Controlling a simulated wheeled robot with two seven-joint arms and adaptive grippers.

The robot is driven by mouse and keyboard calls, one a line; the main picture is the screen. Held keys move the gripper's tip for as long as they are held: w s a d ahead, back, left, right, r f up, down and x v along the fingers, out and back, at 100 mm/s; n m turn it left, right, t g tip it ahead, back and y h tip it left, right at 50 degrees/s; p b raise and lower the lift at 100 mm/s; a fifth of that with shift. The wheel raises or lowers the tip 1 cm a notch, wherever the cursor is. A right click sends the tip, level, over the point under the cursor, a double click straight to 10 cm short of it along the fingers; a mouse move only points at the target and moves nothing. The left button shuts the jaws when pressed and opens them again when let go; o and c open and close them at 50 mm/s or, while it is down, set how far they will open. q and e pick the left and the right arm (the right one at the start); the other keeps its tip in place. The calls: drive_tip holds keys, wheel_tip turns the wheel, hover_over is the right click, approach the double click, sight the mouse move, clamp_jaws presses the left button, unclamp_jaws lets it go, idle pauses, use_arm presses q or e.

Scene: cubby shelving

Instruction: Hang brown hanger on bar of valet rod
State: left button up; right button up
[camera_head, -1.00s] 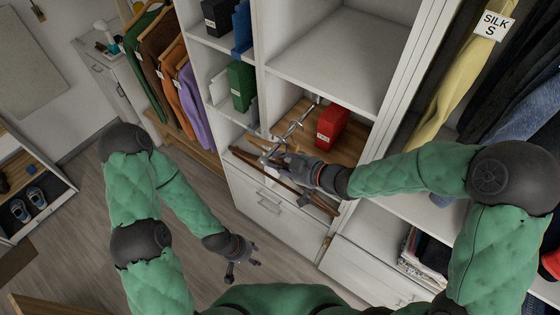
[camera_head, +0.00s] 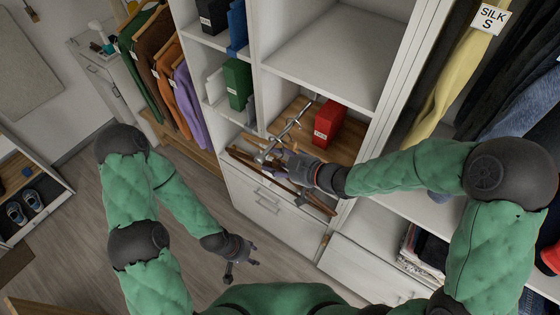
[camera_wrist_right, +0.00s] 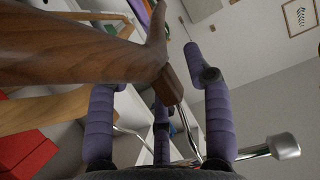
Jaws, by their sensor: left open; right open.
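The brown hanger (camera_head: 312,200) is in front of the wood-floored cubby, its arms sloping down to the right. In the right wrist view the dark wooden hanger (camera_wrist_right: 75,55) crosses the upper left, close to the camera. The metal valet rod (camera_head: 293,124) reaches out from the cubby; a chrome end knob (camera_wrist_right: 283,147) shows in the wrist view. My right gripper (camera_head: 270,160) is open around the hanger's neck area, beside the rod. Whether the hook rests on the bar is unclear. My left gripper (camera_head: 241,271) is open and empty, low over the floor.
A red box (camera_head: 328,122) stands in the cubby behind the rod. A white drawer (camera_head: 265,210) lies below. Hanging clothes (camera_head: 165,75) are at the left, and a yellow garment (camera_head: 450,85) is at the right. The floor around my left gripper is clear.

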drive_tip(key=v, duration=1.2)
drive_tip(key=shift+f, duration=0.1)
